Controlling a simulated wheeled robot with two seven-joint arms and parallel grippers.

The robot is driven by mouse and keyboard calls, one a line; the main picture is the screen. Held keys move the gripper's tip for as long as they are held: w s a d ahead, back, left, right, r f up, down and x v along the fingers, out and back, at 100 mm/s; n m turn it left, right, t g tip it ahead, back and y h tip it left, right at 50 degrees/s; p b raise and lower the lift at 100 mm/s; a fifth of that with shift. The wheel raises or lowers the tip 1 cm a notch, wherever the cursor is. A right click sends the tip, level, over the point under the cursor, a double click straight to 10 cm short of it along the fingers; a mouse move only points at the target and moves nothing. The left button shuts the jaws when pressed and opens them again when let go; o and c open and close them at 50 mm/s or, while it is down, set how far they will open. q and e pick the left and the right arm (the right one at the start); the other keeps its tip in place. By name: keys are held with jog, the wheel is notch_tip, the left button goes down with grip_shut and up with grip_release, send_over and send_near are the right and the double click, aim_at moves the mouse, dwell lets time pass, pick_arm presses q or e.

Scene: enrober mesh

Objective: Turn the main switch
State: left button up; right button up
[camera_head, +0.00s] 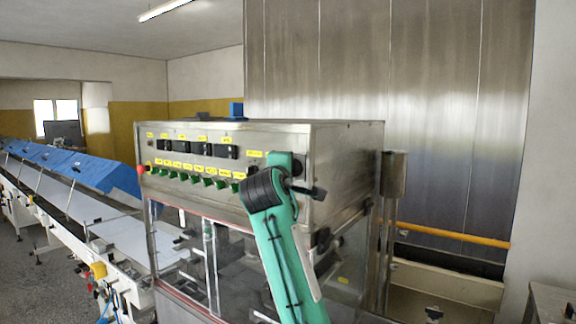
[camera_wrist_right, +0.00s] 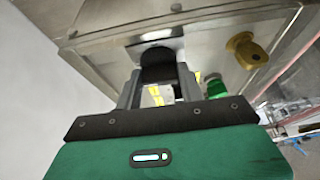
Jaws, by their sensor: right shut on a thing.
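In the head view my teal right arm reaches up to the right end of the panel and hides the knob and fingertips. My left gripper is in neither view.
A green button (camera_wrist_right: 215,87) and a brownish-yellow knob (camera_wrist_right: 246,51) sit close beside my right gripper. The panel carries a row of green switches and a red button (camera_head: 141,170). A conveyor (camera_head: 70,205) with blue covers runs left.

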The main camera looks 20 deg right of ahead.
dwell(0.3)
jog(key=o, duration=0.9)
jog(key=shift+o, duration=0.2)
jog(key=shift+a, duration=0.1)
jog(key=b+v, duration=0.6)
jog(key=v, duration=0.7)
jog(key=shift+s, duration=0.35)
jog(key=shift+a, duration=0.1)
